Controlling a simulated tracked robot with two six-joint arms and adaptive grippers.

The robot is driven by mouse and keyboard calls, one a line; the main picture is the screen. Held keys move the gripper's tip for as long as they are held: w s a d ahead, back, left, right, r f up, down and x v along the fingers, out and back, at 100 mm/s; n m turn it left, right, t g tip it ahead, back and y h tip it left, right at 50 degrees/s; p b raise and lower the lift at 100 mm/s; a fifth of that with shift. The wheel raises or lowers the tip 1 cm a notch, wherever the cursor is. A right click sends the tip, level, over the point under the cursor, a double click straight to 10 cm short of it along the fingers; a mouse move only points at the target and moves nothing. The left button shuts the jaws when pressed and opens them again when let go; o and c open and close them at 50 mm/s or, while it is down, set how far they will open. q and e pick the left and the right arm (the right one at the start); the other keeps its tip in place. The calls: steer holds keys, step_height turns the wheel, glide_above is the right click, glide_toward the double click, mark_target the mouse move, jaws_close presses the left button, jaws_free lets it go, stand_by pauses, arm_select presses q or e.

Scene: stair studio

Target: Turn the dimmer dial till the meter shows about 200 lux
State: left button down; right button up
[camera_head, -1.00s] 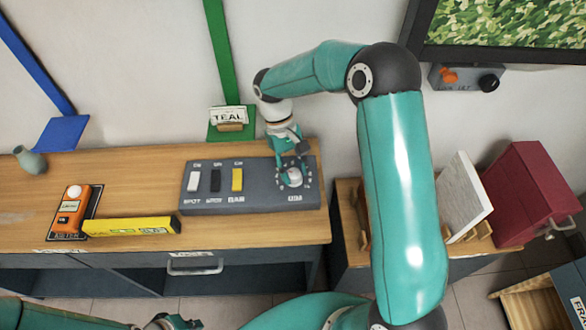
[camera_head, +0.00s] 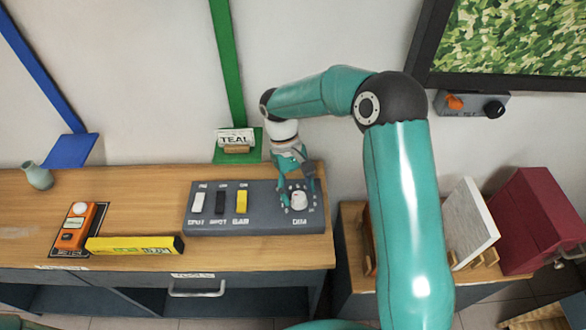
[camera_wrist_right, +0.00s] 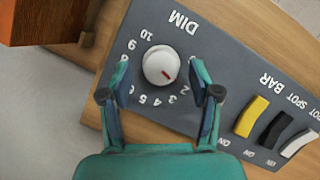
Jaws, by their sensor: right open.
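The white dimmer dial (camera_head: 299,201) sits at the right end of a grey control panel (camera_head: 265,212) on the wooden desk. In the right wrist view the dial (camera_wrist_right: 161,66) has a red mark pointing roughly at 2 on a printed number scale. My right gripper (camera_wrist_right: 160,67) is open, with one finger on each side of the dial and a visible gap to it. The orange meter (camera_head: 78,226) with a white dome lies at the left of the desk; its reading is too small to make out. My left gripper is out of view.
White, black and yellow switches (camera_head: 242,202) sit on the panel left of the dial. A yellow bar-shaped object (camera_head: 135,246) lies between meter and panel. A grey-green vase (camera_head: 38,176) stands far left. A lower unit with a red box (camera_head: 535,220) is on the right.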

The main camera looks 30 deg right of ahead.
steer(key=v, duration=1.1)
steer(key=shift+s+d, duration=0.1)
